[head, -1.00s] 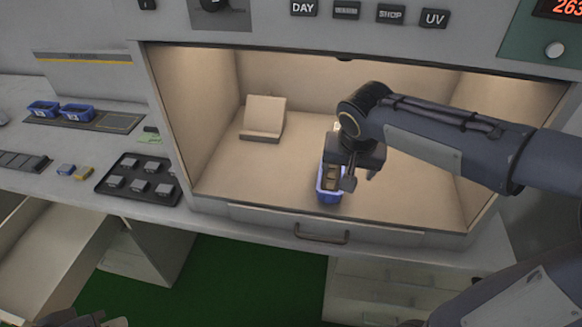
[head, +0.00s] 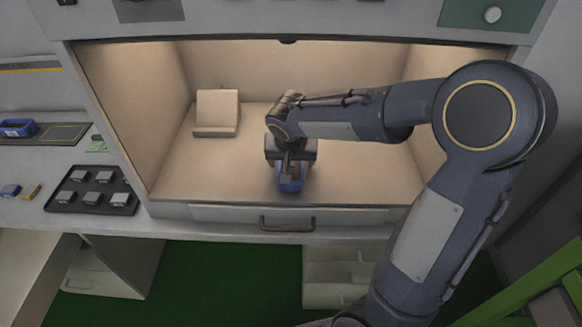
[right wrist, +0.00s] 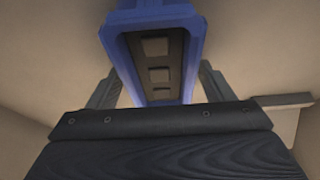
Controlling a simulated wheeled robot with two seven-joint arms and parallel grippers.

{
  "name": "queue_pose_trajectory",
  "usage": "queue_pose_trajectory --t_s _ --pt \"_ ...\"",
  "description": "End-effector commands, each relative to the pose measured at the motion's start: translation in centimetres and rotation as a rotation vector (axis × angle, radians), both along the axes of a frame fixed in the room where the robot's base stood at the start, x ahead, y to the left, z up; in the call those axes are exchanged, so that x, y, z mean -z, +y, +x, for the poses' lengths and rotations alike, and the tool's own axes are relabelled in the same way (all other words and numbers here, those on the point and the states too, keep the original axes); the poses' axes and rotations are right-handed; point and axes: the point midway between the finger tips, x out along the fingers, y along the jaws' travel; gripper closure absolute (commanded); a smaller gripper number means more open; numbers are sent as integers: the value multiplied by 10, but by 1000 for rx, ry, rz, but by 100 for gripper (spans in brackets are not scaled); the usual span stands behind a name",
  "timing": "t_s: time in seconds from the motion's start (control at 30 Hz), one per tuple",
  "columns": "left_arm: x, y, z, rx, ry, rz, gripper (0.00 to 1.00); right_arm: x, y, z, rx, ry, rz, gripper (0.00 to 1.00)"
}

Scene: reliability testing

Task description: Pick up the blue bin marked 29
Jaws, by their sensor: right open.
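A small blue bin (head: 290,184) stands on the floor of the lit chamber, near its front edge; I cannot read a number on it. In the right wrist view the bin (right wrist: 116,38) shows a blue rim and dark contents with several square shapes. My right gripper (head: 290,168) is directly over the bin and hides much of it in the head view. In the wrist view its open fingers (right wrist: 158,76) stand on either side of the bin, with small gaps visible. The left gripper is not in view.
A beige stand (head: 217,112) sits at the chamber's back left. The chamber has side walls and a front handle (head: 287,223). On the left counter are another blue bin (head: 17,128) and a dark tray (head: 62,205) with several grey blocks. The chamber floor is otherwise clear.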

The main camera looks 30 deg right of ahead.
Motion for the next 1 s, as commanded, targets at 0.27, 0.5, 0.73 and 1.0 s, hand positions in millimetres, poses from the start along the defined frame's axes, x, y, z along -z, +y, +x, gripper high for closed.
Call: queue_pose_trajectory --t_s 0.27,0.5,0.73,1.0 --pt "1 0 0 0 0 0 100 0 0 0 0 0 0 25" --pt "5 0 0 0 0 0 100 2 0 0 0 0 1 25" --pt "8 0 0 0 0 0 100 4 0 0 0 0 1 25" --pt "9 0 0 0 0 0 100 4 0 0 0 0 1 25"
